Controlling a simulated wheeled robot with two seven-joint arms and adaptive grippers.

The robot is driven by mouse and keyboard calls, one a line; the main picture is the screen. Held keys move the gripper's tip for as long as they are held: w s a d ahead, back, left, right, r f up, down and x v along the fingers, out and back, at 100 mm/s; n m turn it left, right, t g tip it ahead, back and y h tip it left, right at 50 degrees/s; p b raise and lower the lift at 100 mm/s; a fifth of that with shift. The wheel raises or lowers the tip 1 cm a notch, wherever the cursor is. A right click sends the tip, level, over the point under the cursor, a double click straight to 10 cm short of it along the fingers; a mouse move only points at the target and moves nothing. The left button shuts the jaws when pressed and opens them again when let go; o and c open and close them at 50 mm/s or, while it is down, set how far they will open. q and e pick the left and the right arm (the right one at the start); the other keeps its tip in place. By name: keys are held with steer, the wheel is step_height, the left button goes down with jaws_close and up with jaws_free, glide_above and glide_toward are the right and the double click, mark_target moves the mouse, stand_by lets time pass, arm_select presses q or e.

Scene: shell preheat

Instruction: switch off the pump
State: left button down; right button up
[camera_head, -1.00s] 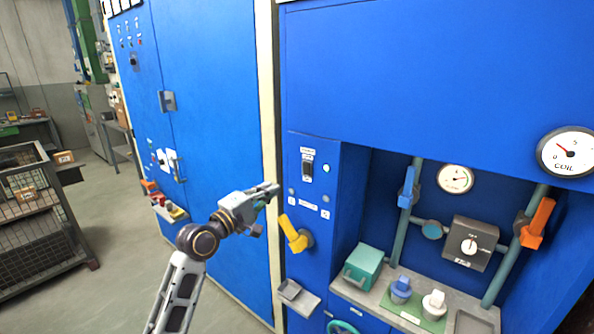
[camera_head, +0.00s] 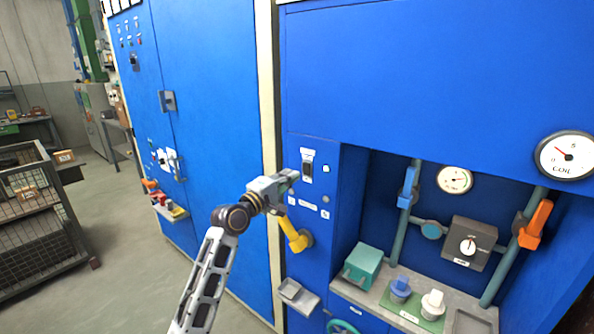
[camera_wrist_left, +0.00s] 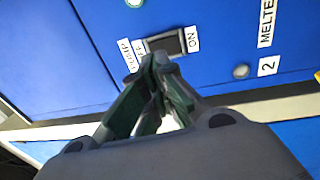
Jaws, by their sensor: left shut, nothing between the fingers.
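The pump switch (camera_head: 307,170) is a dark rocker in a pale plate on the narrow blue panel in the head view. In the left wrist view the pump switch (camera_wrist_left: 168,44) lies between an "ON" label and a partly covered label beside the word "PUMP". My left gripper (camera_head: 291,177) is shut and empty, with its tips just left of and below the switch. In the left wrist view its fingertips (camera_wrist_left: 156,60) overlap the switch's lower edge; I cannot tell if they touch it. My right gripper is not in view.
A yellow handle (camera_head: 295,236) sticks out just below my left gripper. A small grey tray (camera_head: 297,296) juts out lower down. To the right is a recess with pipes, an orange lever (camera_head: 536,222) and a teal box (camera_head: 363,266).

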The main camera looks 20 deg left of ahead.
mark_target(306, 170)
arm_select(q)
steer(key=shift+x, duration=2.25)
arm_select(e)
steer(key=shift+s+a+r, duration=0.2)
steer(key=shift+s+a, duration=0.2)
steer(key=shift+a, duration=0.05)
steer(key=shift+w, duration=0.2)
